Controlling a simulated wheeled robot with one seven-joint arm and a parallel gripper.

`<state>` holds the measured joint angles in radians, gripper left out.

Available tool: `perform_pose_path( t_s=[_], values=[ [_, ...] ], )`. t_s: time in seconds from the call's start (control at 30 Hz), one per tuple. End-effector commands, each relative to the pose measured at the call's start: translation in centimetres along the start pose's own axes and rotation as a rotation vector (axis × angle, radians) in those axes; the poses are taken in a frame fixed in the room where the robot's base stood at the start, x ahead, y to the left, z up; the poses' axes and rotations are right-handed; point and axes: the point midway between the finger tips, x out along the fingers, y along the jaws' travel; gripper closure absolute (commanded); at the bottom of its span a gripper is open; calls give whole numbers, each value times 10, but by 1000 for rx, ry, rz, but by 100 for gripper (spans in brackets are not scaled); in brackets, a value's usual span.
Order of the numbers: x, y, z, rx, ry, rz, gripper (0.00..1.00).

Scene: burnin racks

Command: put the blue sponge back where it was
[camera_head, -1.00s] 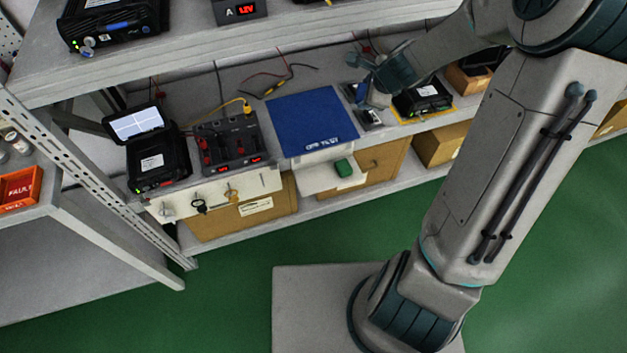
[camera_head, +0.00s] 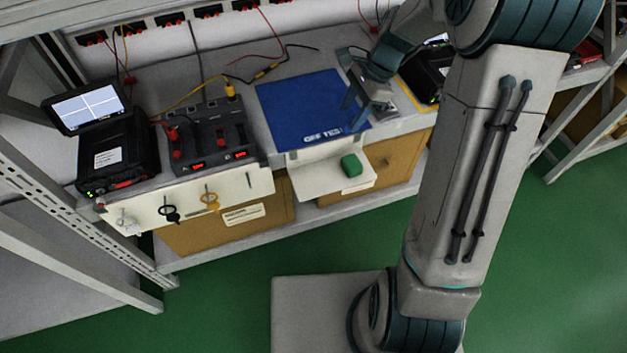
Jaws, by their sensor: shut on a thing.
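My gripper (camera_head: 353,112) is low over the right edge of a blue mat (camera_head: 300,108) with white lettering on the bench. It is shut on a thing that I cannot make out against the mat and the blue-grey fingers. I cannot pick out a blue sponge clearly anywhere. A small green block (camera_head: 351,165) lies on a white pull-out shelf (camera_head: 315,180) in front of the mat, below my gripper and apart from it.
Left of the mat stand a grey unit with red displays (camera_head: 212,140) and a black case with a lit screen (camera_head: 118,150). Another black device (camera_head: 424,72) is at right. Cables lie behind the mat. Cardboard boxes (camera_head: 225,222) sit below. The rack upright (camera_head: 75,215) is at left.

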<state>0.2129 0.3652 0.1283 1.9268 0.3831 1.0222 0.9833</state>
Motion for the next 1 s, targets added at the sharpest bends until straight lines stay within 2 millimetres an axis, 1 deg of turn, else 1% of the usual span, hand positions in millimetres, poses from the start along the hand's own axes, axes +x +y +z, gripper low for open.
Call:
perform_pose_path(
  t_s=[0.07,0.17,0.4,0.5,0.6,0.73,0.83,1.0],
  values=[
    [7,3,2,-4,0,8,70],
    [21,11,11,-6,-1,11,70],
    [71,36,43,-6,-1,10,70],
    [88,45,55,-5,0,10,70],
    [100,51,64,-6,-1,8,70],
    [106,54,69,-5,0,8,70],
    [114,55,66,-4,-1,9,70],
    [138,55,56,-3,-1,10,70]
  ],
)
